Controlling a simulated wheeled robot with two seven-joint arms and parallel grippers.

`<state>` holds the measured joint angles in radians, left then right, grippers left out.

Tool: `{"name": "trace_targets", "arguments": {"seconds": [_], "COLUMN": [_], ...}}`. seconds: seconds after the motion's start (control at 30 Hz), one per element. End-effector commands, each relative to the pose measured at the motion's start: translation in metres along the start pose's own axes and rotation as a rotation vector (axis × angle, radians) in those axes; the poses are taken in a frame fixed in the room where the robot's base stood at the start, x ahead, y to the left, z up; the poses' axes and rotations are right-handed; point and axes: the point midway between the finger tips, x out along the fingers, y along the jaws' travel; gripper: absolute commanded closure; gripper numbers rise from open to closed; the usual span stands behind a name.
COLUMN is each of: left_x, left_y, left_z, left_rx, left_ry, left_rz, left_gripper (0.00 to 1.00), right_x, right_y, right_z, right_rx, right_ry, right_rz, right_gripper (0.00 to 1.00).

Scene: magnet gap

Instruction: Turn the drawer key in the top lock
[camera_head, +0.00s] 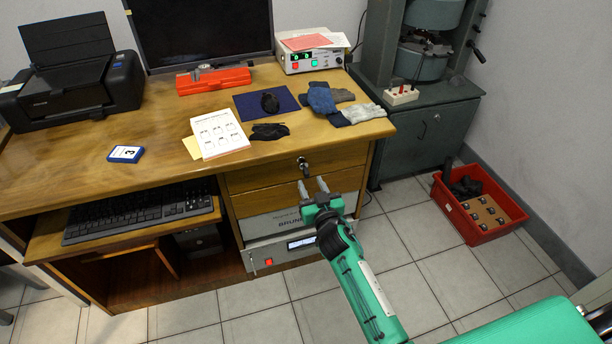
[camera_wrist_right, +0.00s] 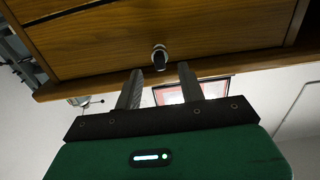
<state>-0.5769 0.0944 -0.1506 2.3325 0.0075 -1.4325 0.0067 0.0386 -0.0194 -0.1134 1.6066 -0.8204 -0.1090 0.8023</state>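The drawer key (camera_head: 303,162) sits in the lock on the front of the top wooden drawer (camera_head: 262,178), under the desk top. In the right wrist view the key and its round metal lock (camera_wrist_right: 159,57) show on the wooden drawer front (camera_wrist_right: 230,40). My right gripper (camera_head: 313,185) is open and empty, just below the key in the head view. In the wrist view the key shows just past the two fingertips (camera_wrist_right: 171,68), between them in line. The fingers do not appear to touch it. My left gripper is in neither view.
The desk top (camera_head: 110,170) overhangs the drawers. Gloves (camera_head: 335,105) lie near its right edge, above the drawer. Below are a second drawer (camera_head: 285,198) and a grey rack unit (camera_head: 270,254). A red crate (camera_head: 480,240) stands on the floor at right.

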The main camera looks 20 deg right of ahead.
Motion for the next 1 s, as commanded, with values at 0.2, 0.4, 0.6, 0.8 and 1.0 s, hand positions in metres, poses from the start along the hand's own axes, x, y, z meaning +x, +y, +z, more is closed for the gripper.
{"name": "trace_targets", "arguments": {"seconds": [0.2,0.4,0.6,0.8,1.0], "left_x": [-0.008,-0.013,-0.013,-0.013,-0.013], "left_y": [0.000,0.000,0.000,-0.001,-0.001], "left_z": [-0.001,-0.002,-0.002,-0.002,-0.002], "left_rx": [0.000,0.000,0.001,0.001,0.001], "left_ry": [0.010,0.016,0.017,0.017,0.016], "left_rz": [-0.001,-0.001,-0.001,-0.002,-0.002], "left_gripper": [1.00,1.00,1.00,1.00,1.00], "right_x": [0.024,0.033,0.033,0.033,0.033], "right_y": [0.000,0.000,0.000,0.000,0.000], "right_z": [0.000,0.000,0.000,0.000,0.000], "right_rx": [0.000,0.000,0.000,0.000,0.000], "right_ry": [0.001,0.000,0.000,-0.001,-0.001], "right_rz": [0.000,0.001,0.000,0.000,0.000], "right_gripper": [0.60,0.60,0.60,0.73,0.92]}}
